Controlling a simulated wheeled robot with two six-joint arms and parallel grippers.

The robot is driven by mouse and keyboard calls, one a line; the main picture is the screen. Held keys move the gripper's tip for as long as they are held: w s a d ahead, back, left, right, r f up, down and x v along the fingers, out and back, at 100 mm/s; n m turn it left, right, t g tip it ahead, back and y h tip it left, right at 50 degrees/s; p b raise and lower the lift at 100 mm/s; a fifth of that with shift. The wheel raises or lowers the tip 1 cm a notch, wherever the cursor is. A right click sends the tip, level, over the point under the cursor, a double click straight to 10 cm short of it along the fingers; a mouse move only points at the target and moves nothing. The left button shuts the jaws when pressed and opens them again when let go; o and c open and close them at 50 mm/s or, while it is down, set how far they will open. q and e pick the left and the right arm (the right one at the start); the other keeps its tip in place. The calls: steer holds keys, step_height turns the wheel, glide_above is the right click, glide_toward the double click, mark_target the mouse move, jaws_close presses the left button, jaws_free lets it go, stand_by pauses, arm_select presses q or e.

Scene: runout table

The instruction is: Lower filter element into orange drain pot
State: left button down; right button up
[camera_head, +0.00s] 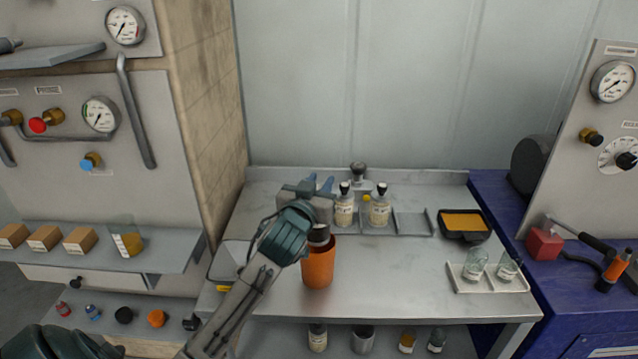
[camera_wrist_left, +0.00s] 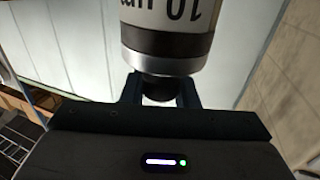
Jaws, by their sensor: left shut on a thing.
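My left gripper (camera_head: 309,219) is above the orange drain pot (camera_head: 318,268), which stands upright on the metal table. In the left wrist view the gripper (camera_wrist_left: 160,92) is shut on the dark narrow end of the filter element (camera_wrist_left: 166,35), a cylinder with a pale printed label and a dark band. In the head view a dark part of the filter element (camera_head: 319,236) shows at the pot's mouth, just under the gripper. The pot's rim and my gripper hide the rest. I cannot tell how far inside it is. My right gripper is not in view.
Labelled bottles (camera_head: 380,208) stand behind the pot. A black tray with orange content (camera_head: 464,224) and a pale tray with glass jars (camera_head: 487,282) are at right. A stone-faced pillar (camera_head: 210,110) rises at left.

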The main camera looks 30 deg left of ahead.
arm_select(q)
steer(key=shift+f, duration=0.15)
steer(key=shift+f+b, duration=0.85)
steer(key=shift+f, duration=0.3)
steer(key=shift+f+b, duration=0.9)
steer(key=shift+f, duration=0.45)
steer(key=shift+f+b, duration=0.65)
steer(key=shift+f, duration=0.35)
steer(key=shift+f+b, duration=0.45)
steer(key=shift+f, duration=0.2)
steer(key=shift+f+b, duration=0.3)
steer(key=shift+f, duration=0.15)
